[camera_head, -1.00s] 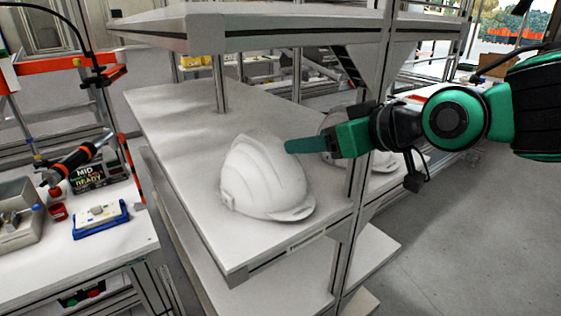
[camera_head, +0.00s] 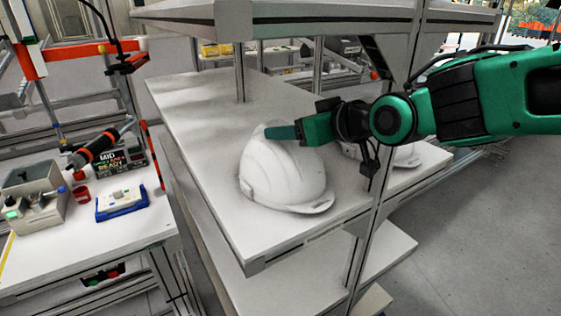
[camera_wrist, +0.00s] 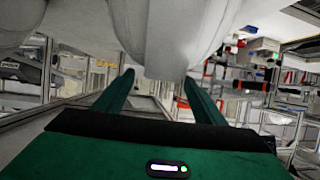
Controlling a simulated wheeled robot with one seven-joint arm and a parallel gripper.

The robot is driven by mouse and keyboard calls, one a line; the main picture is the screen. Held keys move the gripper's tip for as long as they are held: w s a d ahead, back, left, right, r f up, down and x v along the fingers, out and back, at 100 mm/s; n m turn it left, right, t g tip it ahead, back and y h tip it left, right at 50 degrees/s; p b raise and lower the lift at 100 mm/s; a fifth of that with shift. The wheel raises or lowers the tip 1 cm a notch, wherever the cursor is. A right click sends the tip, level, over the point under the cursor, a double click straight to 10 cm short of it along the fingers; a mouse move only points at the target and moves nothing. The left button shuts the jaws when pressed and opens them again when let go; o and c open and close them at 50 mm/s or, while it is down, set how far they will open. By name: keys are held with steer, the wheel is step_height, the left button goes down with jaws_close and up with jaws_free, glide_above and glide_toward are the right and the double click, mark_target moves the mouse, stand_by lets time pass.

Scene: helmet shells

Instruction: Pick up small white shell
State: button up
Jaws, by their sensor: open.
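A white helmet shell (camera_head: 285,175) sits on the grey shelf board, brim toward the right front. A second white shell (camera_head: 408,156) stands to its right behind the shelf post, mostly hidden by the post and my arm. My gripper (camera_head: 270,132) reaches in from the right, its green fingers over the top of the nearer shell. In the wrist view the two fingers (camera_wrist: 160,85) are spread apart, with the white shell (camera_wrist: 165,45) filling the upper middle, partly between and beyond the tips. I cannot tell whether they touch it.
The shelf board (camera_head: 190,110) has free room behind and left of the shell. A metal post (camera_head: 385,190) stands close by my arm, and an upper shelf (camera_head: 330,20) hangs above. A workbench (camera_head: 100,245) with bins and tools is at left.

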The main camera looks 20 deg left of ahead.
steer(key=shift+x, duration=0.9)
jaws_close()
